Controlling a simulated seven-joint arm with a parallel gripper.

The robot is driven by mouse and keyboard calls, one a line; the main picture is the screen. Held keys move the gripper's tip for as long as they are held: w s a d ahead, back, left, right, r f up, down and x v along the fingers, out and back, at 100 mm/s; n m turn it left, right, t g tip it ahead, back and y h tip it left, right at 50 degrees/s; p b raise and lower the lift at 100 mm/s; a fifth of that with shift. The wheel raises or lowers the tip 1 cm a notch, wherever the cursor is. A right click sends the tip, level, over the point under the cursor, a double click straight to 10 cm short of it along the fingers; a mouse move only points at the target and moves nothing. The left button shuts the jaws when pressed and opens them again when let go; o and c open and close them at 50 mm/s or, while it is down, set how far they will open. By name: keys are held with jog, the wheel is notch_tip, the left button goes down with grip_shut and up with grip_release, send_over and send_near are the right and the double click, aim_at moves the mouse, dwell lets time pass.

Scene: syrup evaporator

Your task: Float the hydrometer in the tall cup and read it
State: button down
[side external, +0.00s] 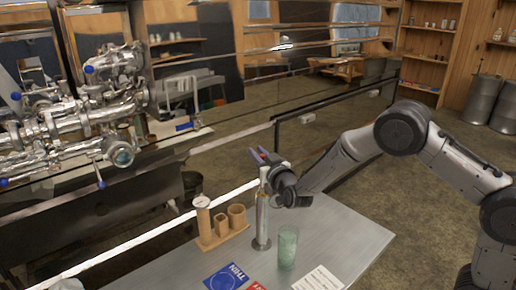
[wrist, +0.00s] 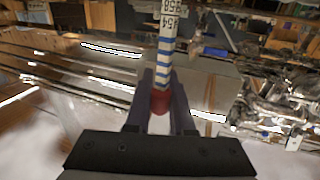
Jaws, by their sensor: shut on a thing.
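My gripper (side external: 262,157) is shut on the hydrometer (wrist: 165,50), gripping it at a red band (wrist: 160,100). In the wrist view its paper scale with numbers and blue bands rises past the fingers. The tall metal cup (side external: 262,225) stands upright on the table, directly below my gripper in the side view. A pale part of what I hold meets the cup's top there. I cannot tell how far the hydrometer is inside the cup, nor see the liquid level.
A glass of greenish liquid (side external: 288,247) stands just right of the cup. A wooden rack (side external: 222,237) with holders is to its left. The metal table (side external: 345,235) is clear at right.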

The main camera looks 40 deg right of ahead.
aim_at(262, 189)
jog(key=shift+f, duration=1.9)
jog(key=c, duration=0.7)
grip_release()
jog(key=o, duration=0.7)
